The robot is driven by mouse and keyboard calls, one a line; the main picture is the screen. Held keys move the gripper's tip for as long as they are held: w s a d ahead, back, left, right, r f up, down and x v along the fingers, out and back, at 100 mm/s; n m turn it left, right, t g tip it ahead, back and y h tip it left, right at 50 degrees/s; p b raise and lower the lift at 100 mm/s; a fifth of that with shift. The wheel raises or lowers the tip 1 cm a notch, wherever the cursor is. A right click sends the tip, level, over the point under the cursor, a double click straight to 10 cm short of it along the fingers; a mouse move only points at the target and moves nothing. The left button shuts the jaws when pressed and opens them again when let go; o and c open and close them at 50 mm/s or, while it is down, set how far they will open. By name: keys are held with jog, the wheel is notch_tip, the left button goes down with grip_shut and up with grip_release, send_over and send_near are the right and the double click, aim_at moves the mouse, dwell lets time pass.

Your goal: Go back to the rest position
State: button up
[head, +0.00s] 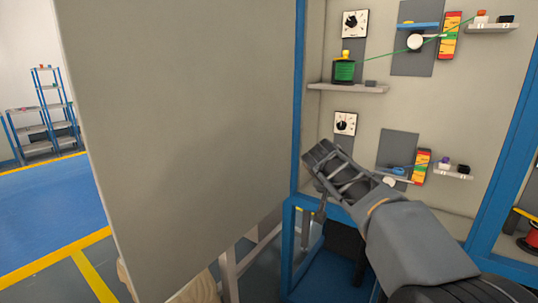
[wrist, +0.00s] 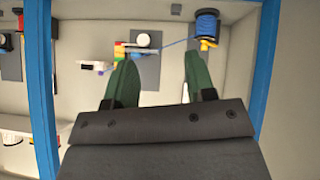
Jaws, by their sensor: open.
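My gripper (head: 322,158) is raised in front of the lower row of the panel, to the right of the large grey board in the head view. In the wrist view its two green fingers (wrist: 158,65) stand apart with nothing between them. Beyond them, a blue spool (wrist: 206,25) has a blue cable running to a white roller (wrist: 142,40). In the head view my gripper and arm cover part of this lower row, and I cannot make out the blue spool there.
A large grey board (head: 190,130) fills the left of the head view. A blue post (head: 297,100) stands beside it. A green spool (head: 344,71) sits on a shelf (head: 345,88) above my gripper. A small shelf (head: 453,173) juts out at the right. Blue floor lies at the far left.

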jog(key=s+a+n+g+y+p, duration=0.3)
jog(key=s+p, duration=1.2)
jog(key=s, duration=1)
jog(key=n+y, duration=0.2)
jog(key=y, duration=0.1)
jog(key=shift+s+r+p, duration=0.15)
jog(key=shift+r+p, duration=0.2)
jog(key=shift+r, duration=0.05)
